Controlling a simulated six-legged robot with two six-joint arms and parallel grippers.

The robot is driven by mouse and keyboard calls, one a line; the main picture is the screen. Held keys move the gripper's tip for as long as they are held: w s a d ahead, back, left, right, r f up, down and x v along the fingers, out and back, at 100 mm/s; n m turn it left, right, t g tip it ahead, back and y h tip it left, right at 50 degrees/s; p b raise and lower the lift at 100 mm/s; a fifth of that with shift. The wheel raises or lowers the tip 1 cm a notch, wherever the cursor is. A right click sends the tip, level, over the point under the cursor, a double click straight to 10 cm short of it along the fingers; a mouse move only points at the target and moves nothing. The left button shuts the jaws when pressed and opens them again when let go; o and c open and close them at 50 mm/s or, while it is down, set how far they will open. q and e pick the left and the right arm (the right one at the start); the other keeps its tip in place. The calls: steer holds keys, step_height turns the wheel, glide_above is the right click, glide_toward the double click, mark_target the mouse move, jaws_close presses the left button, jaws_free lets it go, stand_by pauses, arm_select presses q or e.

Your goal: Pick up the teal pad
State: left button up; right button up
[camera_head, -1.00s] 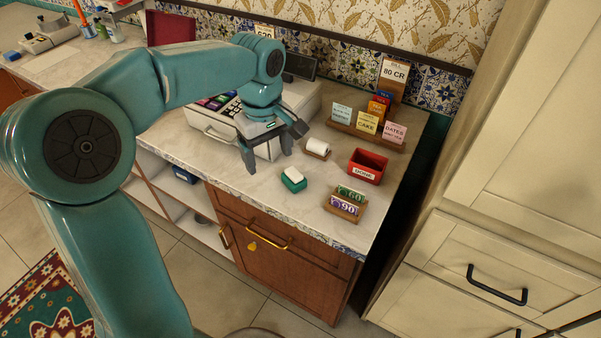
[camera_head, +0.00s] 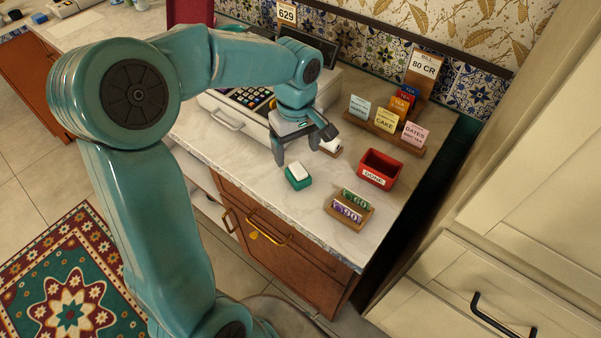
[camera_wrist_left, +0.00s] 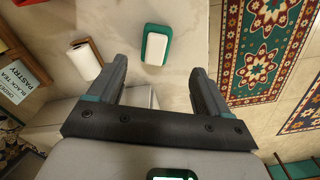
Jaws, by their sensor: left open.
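The teal pad (camera_head: 298,181) lies on the marble counter near its front edge, with a white block on top of it. In the left wrist view the teal pad (camera_wrist_left: 147,36) shows its rim around the white block, ahead of the fingers and roughly between their lines. My left gripper (camera_head: 297,155) is open and empty, above the counter just behind the pad and apart from it. Its two spread fingers also show in the left wrist view (camera_wrist_left: 160,78). My right gripper is in neither view.
A white roll on a wooden holder (camera_wrist_left: 88,60) is close to the left finger. A red bin (camera_head: 380,170), a wooden rack of notes (camera_head: 349,211), a card stand (camera_head: 385,133) and a cash register (camera_head: 240,105) stand around. The counter's front edge is near the pad.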

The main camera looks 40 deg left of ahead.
mark_target(298, 168)
arm_select(q)
steer(key=f, duration=0.3)
steer(key=shift+w+a+f, duration=0.2)
steer(key=shift+a+f, duration=0.1)
steer(key=shift+f, duration=0.05)
steer(key=shift+s+f, duration=0.1)
steer(key=shift+f, duration=0.2)
steer(key=shift+s+d+f, duration=0.1)
steer(key=shift+s+d, duration=0.05)
steer(key=f, duration=0.2)
steer(key=w+f, duration=0.1)
steer(key=f, duration=0.2)
steer(key=shift+s, duration=0.1)
steer(key=shift+f, duration=0.1)
steer(key=c, duration=0.9)
steer(key=shift+c, duration=1.2)
steer(key=shift+r, duration=0.35)
step_height(298, 168, up, 20)
steer(key=shift+f+p, duration=0.25)
steer(key=shift+p, duration=0.45)
steer(key=shift+c, duration=0.8)
